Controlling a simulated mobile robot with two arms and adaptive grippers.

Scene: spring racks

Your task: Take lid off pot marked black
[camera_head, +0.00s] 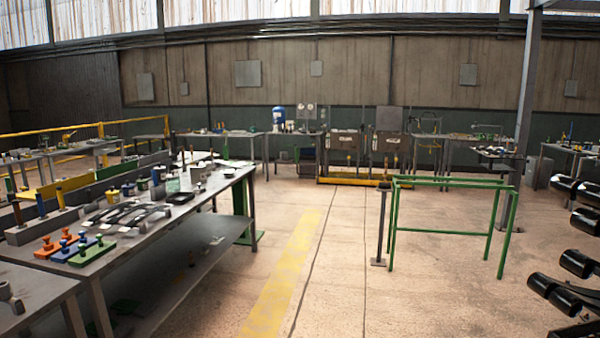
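Neither of my grippers is in view. Several small pots or jars stand on the long workbench (225,185) at the left. One is a yellowish pot (113,196) with a dark top, and a similar one (128,190) is beside it. A darker, greenish pot (142,185) stands a little farther along. They are too small to tell which is marked black or which parts are lids. A dark shallow tray (180,198) lies near the bench's right edge.
Orange, blue and green knobbed blocks (90,252) sit at the bench's near end. A green metal frame (450,232) stands on the floor at the right. Black cylinders (577,263) are at the right edge. The floor with the yellow stripe (285,275) is clear.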

